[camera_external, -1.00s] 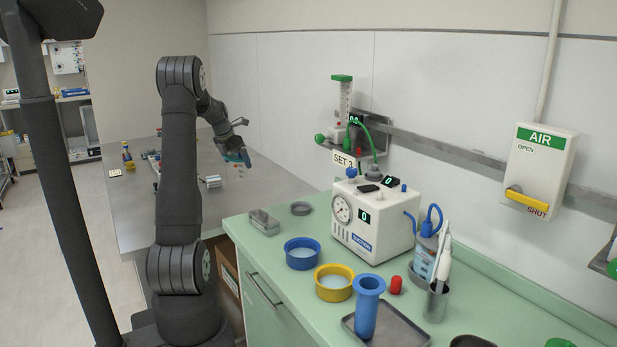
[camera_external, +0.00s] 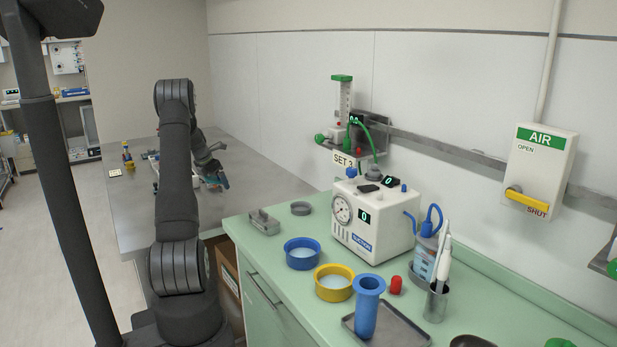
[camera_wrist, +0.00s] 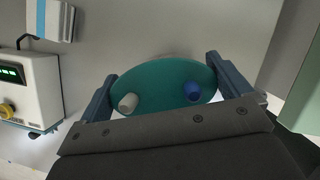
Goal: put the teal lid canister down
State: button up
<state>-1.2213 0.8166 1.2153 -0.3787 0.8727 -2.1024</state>
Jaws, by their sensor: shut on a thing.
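The teal lid canister (camera_wrist: 165,72) is between the two fingers of my gripper (camera_wrist: 160,85) in the wrist view. Its round teal lid faces the camera and carries a white port and a blue port. The lid hides the body below. In the external view my gripper (camera_external: 213,172) is shut on the canister (camera_external: 221,181), low over the grey table (camera_external: 260,190) near its right side. I cannot tell whether the canister's base touches the table.
The green counter (camera_external: 262,222) stands right of the grey table. In the wrist view, a white device with a green display (camera_wrist: 28,92) is at left. Grey surface shows around the lid.

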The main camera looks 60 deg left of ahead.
jog(key=shift+f, duration=0.15)
jog(key=o, duration=0.7)
jog(key=v, duration=1.2)
jog(key=x, duration=1.2)
jog(key=shift+f, duration=0.2)
notch_tip(320, 180, up, 3)
jog(key=shift+r, duration=0.75)
